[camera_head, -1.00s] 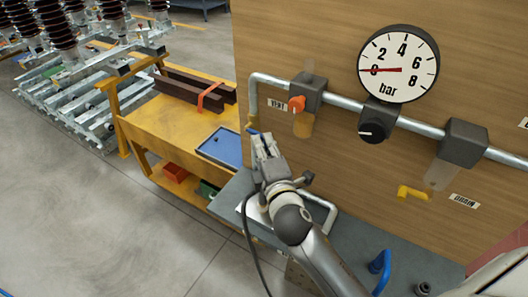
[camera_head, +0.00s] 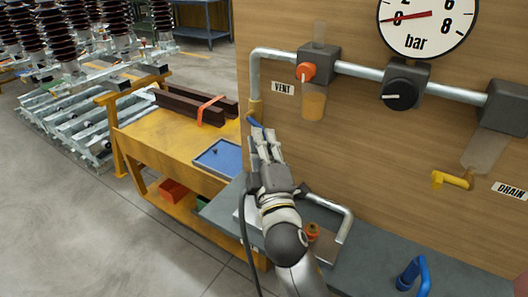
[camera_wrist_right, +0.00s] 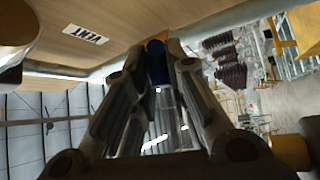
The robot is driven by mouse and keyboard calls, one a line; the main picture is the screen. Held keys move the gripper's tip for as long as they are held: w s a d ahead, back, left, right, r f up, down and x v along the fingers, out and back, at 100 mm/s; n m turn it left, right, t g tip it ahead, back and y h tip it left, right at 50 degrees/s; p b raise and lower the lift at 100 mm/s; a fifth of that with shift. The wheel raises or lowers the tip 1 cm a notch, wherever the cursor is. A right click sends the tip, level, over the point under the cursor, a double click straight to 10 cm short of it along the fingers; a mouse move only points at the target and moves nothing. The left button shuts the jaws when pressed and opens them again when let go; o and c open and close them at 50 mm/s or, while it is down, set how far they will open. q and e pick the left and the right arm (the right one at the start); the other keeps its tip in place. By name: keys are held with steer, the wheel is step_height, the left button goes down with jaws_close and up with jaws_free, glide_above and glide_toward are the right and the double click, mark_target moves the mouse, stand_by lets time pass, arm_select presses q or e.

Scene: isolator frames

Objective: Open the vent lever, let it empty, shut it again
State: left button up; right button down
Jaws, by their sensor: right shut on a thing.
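The vent lever (camera_head: 253,121) is a small blue handle at the brass valve body (camera_head: 255,108) on the lower end of the bent vent pipe (camera_head: 254,78), left of the VENT label (camera_head: 283,88). My right gripper (camera_head: 262,135) reaches up from below and is shut on the lever. In the right wrist view, the blue lever (camera_wrist_right: 156,66) sits between the fingertips, which hide part of it. How far the lever is turned cannot be told. The gauge (camera_head: 425,22) is cut off at the top; its red needle points near 0. My left gripper is not in view.
An orange knob (camera_head: 306,72), a clear bowl with amber content (camera_head: 314,104), a black knob (camera_head: 400,95) and a yellow drain lever (camera_head: 455,180) are on the panel. A yellow workbench (camera_head: 165,140) with a blue tray (camera_head: 220,157) stands left. A blue handle (camera_head: 412,275) stands lower right.

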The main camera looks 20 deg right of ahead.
steer(key=shift+w+f, duration=0.1)
steer(key=shift+f, duration=0.3)
